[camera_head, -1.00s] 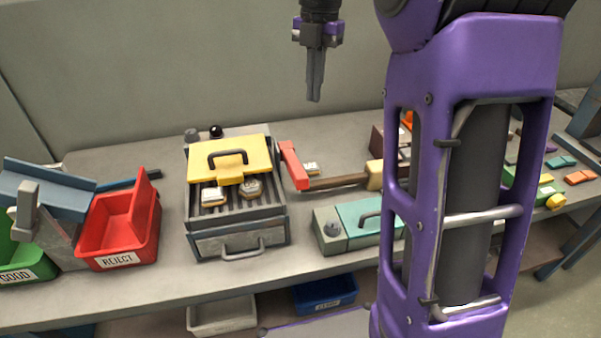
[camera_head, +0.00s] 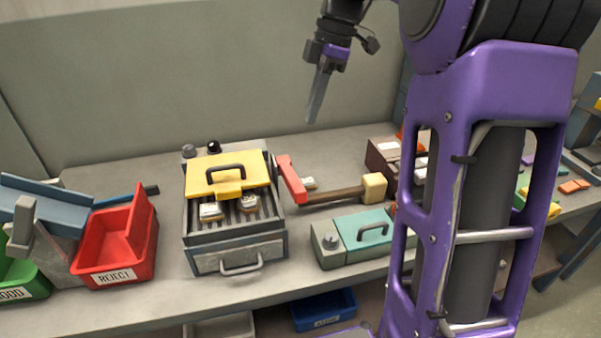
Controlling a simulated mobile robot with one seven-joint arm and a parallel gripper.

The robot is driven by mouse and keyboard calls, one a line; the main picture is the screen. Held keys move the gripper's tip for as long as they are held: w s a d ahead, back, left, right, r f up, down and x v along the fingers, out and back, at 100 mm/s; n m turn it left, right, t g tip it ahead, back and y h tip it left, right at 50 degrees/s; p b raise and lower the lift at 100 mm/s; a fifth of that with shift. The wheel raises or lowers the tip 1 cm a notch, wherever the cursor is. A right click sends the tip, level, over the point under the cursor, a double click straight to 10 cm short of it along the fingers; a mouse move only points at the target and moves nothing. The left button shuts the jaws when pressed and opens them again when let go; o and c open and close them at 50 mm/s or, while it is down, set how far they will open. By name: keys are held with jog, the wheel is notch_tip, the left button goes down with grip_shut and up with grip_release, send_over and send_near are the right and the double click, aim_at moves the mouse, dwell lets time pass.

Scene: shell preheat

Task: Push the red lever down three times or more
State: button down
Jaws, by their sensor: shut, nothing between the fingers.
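The red lever (camera_head: 291,179) appears as a red bar along the right side of the grey heater box (camera_head: 236,250) on the bench. It slopes down toward the front. A brown bar with a pale yellow block (camera_head: 374,187) at its right end meets or passes by it; I cannot tell if they are joined. My gripper (camera_head: 312,118) is shut and empty, its fingers pointing down and slightly left. In the picture it is above the lever and apart from it.
A yellow lid (camera_head: 212,177) with a black handle covers part of the box, with small pieces on its slats. A red REJECT bin (camera_head: 110,245) stands left. A teal-lidded case (camera_head: 365,228) lies front right. A brown box (camera_head: 383,160) stands behind it.

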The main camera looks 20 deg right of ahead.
jog(key=b, duration=0.2)
send_near(298, 188)
jog(key=x, duration=0.5)
jog(key=shift+a+f, duration=0.15)
jog(key=shift+a, duration=0.25)
jog(key=shift+f, duration=0.45)
jog(key=shift+s+f+b, duration=0.15)
jog(key=shift+f+b, duration=0.35)
jog(key=shift+b, duration=0.15)
notch_tip(298, 188, down, 7)
jog(key=s+t+b, duration=0.1)
jog(key=s+b, duration=0.1)
jog(key=b, duration=0.4)
jog(key=shift+s+b, duration=0.3)
jog(key=shift+b, duration=0.05)
jog(key=shift+f, duration=0.15)
